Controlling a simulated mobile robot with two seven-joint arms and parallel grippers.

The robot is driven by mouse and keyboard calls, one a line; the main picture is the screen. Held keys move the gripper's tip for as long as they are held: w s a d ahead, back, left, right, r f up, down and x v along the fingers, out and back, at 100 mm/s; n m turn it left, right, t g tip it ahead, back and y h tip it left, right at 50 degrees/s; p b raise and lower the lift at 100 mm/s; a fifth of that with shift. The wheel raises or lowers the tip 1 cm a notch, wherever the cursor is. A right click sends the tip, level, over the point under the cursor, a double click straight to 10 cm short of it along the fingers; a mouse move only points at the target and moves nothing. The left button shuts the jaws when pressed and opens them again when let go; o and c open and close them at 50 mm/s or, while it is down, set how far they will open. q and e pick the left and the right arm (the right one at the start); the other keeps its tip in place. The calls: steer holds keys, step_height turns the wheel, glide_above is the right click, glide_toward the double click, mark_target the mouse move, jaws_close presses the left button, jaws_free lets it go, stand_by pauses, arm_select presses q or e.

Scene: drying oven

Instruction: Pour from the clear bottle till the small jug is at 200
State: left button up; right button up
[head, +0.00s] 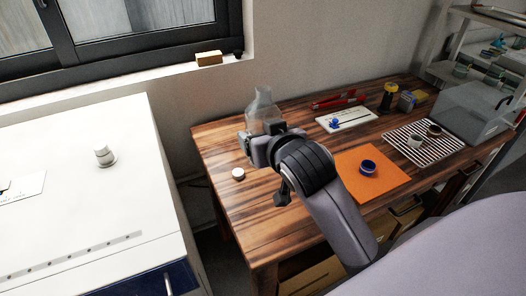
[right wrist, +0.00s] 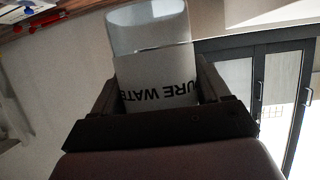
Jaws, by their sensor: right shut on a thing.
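The clear bottle (head: 263,104) is held upright at the left end of the wooden table. My right gripper (head: 262,136) is shut around its lower part. No jug with a readable scale shows clearly. A small dark blue round vessel (head: 368,167) stands on an orange mat (head: 362,190); I cannot tell if it is the small jug. My left gripper is not in view.
A white cap (head: 238,174) lies on the wooden table (head: 235,205). A striped rack (head: 408,155) bears a white cup (head: 414,141) and a dark cup (head: 434,130). A white tray (head: 346,119) and a grey box (head: 475,108) stand farther back. A white-topped cabinet (head: 75,150) is at left.

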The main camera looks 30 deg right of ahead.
steer(key=shift+w+r, duration=0.1)
steer(key=shift+r, duration=0.5)
steer(key=d+f, duration=0.1)
steer(key=f, duration=0.5)
steer(key=w+d+f+p, duration=0.1)
steer(key=d+f, duration=0.1)
steer(key=f, duration=0.4)
steer(key=w+d+f+p, duration=0.1)
steer(key=f, duration=0.5)
steer(key=shift+w+d, duration=0.25)
steer(key=shift+d, duration=0.15)
